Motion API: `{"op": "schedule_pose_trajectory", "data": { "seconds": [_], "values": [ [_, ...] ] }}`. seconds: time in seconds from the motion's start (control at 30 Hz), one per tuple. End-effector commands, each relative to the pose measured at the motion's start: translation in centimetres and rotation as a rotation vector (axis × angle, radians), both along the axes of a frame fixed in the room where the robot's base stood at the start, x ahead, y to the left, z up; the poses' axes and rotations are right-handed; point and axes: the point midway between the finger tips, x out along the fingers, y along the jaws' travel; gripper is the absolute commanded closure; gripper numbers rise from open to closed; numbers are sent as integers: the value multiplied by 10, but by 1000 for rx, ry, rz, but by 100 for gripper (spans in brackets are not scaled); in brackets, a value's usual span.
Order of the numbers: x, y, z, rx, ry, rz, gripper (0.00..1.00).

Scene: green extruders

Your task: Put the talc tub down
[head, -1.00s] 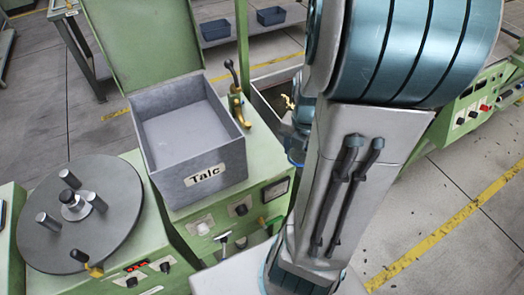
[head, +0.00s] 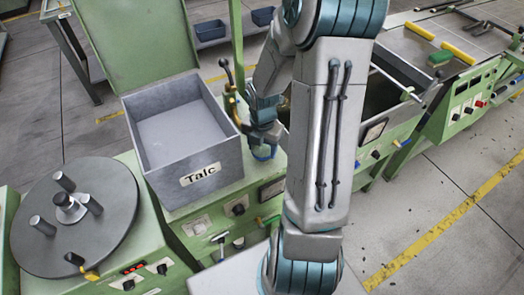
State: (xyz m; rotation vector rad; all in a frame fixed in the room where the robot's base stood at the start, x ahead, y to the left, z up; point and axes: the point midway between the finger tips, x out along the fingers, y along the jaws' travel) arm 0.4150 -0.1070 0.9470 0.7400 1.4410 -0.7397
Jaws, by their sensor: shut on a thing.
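My gripper (head: 264,143) is beside the right wall of a grey open box labelled "Talc" (head: 213,160), with a small gap between them.
A round grey turntable (head: 110,232) with several pegs stands at the left. A black-handled brass lever (head: 228,75) rises behind the gripper. Knobs and switches line the machine's front panel (head: 215,222). A long green trough machine (head: 440,95) lies to the right.

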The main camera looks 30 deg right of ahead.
Motion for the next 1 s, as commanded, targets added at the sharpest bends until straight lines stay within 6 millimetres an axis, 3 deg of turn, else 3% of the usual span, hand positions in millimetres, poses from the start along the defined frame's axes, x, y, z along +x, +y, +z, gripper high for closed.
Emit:
{"op": "schedule_pose_trajectory", "data": {
  "seconds": [0.17, 0.57, 0.6, 0.67, 1.0],
  "values": [
    [0, 1, -20, 1, 2, 2, 66],
    [0, 0, -25, 0, 0, 0, 66],
    [0, 0, -25, 1, -1, 0, 38],
    [0, 0, -24, 1, -1, 0, 22],
    [0, 0, -21, 0, -1, 0, 22]
  ]
}}
